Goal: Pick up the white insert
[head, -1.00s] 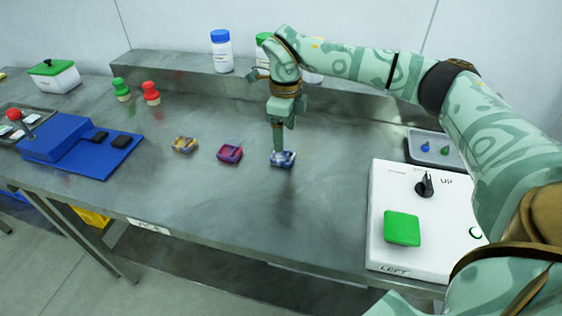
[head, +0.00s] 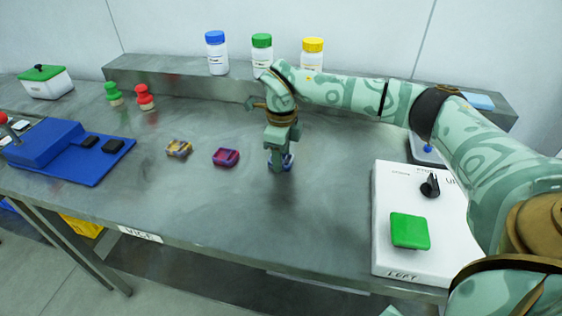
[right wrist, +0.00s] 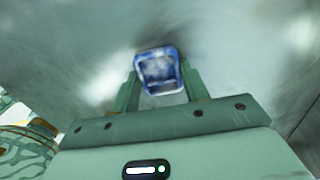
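A small blue-and-white piece (head: 289,160), the only one here with white on it, is on the bench at the right end of a row of small pieces. My right gripper (head: 279,166) points down over it and hides part of it. In the right wrist view the piece (right wrist: 160,71) sits between the two fingertips of the gripper (right wrist: 161,82), one on each side. The fingers are apart by about its width; whether they press on it is not clear. My left gripper is not in view.
A purple-red piece (head: 226,157) and a yellowish piece (head: 179,148) lie to the left. A white control box (head: 392,190) with a green button (head: 410,231) stands to the right. Several capped bottles stand on the back ledge (head: 165,70). The front middle of the bench (head: 230,215) is clear.

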